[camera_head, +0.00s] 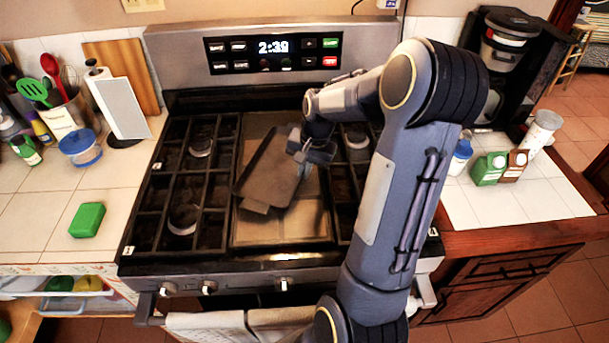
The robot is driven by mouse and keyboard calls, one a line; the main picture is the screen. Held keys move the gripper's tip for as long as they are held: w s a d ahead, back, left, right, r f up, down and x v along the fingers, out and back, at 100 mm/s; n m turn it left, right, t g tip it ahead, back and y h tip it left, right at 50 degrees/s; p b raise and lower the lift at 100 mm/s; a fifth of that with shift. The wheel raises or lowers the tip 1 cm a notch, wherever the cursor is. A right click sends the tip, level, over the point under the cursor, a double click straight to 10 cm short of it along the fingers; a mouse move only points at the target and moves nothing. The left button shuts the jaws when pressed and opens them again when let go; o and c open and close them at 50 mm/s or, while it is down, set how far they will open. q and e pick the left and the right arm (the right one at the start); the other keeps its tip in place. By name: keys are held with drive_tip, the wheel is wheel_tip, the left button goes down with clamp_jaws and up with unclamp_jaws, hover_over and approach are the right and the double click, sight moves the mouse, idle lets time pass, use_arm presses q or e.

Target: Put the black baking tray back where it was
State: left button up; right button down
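The black baking tray (265,176) is over the middle of the stove top, turned at an angle, above the flat centre griddle (283,226). I cannot tell whether it rests on the griddle or is held just above it. My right gripper (303,160) is at the tray's right edge, with its arm reaching in from the lower right. The fingers overlap the tray's edge, but their gap is too small and dark to read. My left gripper is not in view.
The stove (195,275) has black grates on both sides and a cloth over its front handle. A green box (87,220), blue-lidded container (80,148) and utensils stand left. Small cartons (489,169) and a coffee maker (504,48) stand right.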

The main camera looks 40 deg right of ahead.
drive_tip(key=shift+r, duration=0.1)
drive_tip(key=shift+f, duration=0.3)
drive_tip(key=c, duration=1.7)
unclamp_jaws()
